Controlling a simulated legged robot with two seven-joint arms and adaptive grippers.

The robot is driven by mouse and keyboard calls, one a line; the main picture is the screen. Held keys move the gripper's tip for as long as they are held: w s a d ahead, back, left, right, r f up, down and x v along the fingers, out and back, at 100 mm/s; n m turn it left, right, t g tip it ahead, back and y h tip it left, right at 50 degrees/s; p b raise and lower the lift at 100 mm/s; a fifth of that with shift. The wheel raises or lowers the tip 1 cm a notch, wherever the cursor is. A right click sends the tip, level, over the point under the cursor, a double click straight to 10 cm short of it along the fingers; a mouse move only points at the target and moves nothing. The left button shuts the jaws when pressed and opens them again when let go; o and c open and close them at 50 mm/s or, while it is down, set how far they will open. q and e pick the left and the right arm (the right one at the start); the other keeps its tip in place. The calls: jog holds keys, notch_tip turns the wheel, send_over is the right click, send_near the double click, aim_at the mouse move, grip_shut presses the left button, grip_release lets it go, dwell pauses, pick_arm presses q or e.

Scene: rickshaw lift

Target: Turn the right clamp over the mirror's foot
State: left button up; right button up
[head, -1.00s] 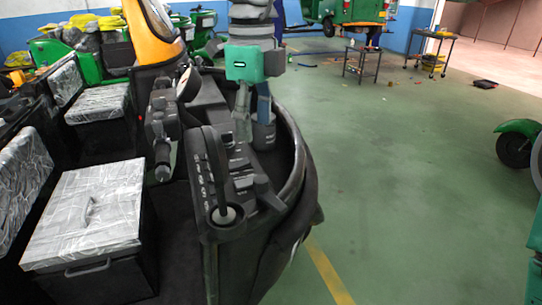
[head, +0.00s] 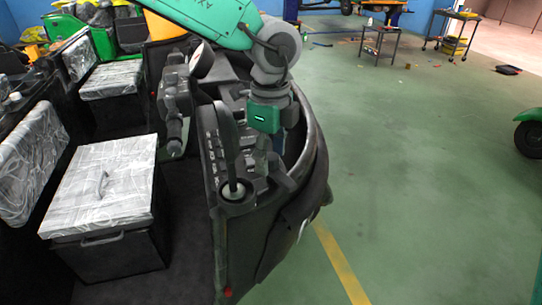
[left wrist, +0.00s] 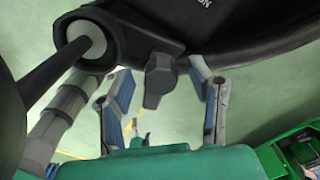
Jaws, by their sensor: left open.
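The mirror's foot (head: 233,190) is a round dark socket on the rickshaw's front panel, with the dark mirror stalk (head: 224,130) rising from it. In the left wrist view the foot (left wrist: 88,42) shows as a ring around a rod. The right clamp (left wrist: 160,80) is a dark knob with a stem, beside the foot. In the head view it shows as a stubby lever (head: 281,178). My left gripper (left wrist: 162,72) is open, its fingers on either side of the clamp with visible gaps. In the head view its fingers are mostly hidden behind its teal body (head: 263,117). My right gripper is not seen.
The curved black front rim (head: 318,150) stands close to the right of the gripper. The handlebar (head: 175,105) is to the left. A plastic-wrapped seat box (head: 100,190) stands further left.

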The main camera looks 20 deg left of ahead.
pick_arm(q)
jog(key=shift+d+f, duration=0.25)
jog(key=shift+f, duration=0.1)
jog(key=shift+a, duration=0.1)
grip_shut()
